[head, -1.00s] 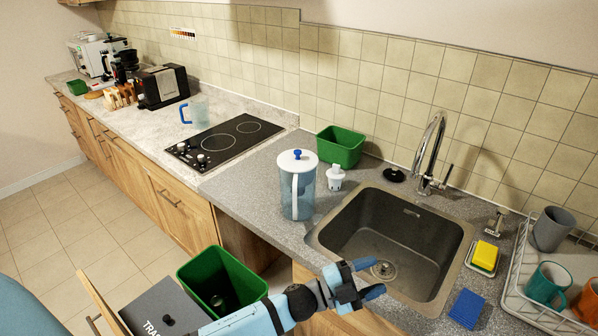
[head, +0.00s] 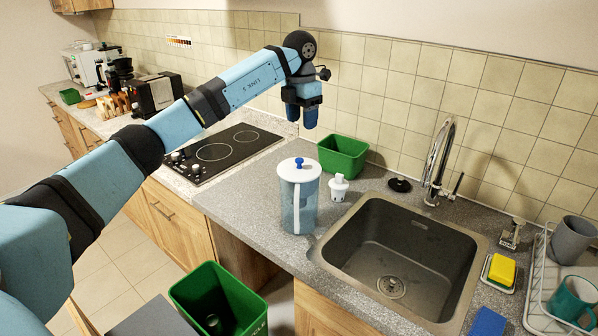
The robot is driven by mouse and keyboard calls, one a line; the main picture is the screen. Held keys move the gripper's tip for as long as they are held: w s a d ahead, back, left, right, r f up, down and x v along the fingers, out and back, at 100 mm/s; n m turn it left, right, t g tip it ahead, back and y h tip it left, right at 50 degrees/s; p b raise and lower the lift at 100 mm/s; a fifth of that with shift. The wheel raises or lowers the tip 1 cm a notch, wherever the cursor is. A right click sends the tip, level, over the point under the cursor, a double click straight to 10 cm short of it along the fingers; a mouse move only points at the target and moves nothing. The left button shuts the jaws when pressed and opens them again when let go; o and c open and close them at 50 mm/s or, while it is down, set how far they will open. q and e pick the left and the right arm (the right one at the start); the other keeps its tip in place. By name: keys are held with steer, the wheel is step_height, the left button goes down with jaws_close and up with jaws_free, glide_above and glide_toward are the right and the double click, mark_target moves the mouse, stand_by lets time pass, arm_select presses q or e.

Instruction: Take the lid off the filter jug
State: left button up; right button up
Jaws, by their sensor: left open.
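The filter jug (head: 297,200) stands upright on the grey counter, left of the sink. It is clear blue with a white handle facing the front. Its white lid (head: 288,171) is on top, with a blue knob (head: 299,162) in the middle. My left gripper (head: 303,122) hangs above and a little behind the jug, fingers pointing down. It is apart from the lid, open and empty. My right gripper is not in view.
A white filter cartridge (head: 339,187) stands just right of the jug, with a green tub (head: 343,156) behind. The sink (head: 400,255) and its tap (head: 438,160) are to the right. A black hob (head: 215,154) is left; an open green bin (head: 215,300) stands below.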

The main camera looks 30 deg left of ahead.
arm_select(q)
steer(key=a, duration=0.1)
steer(key=p, duration=0.1)
glide_above(299, 159)
step_height(299, 159, down, 7)
steer(key=shift+w+a+f, duration=0.1)
steer(key=shift+a+f, duration=0.05)
steer(key=shift+f, duration=0.05)
steer(key=shift+f+p, duration=0.4)
steer(key=shift+f, duration=0.15)
step_height(299, 159, down, 4)
steer(key=shift+w+f+p, duration=0.1)
steer(key=shift+f+p, duration=0.1)
steer(key=shift+p, duration=0.4)
steer(key=shift+d, duration=0.2)
steer(key=shift+c, duration=0.3)
steer(key=c, duration=1)
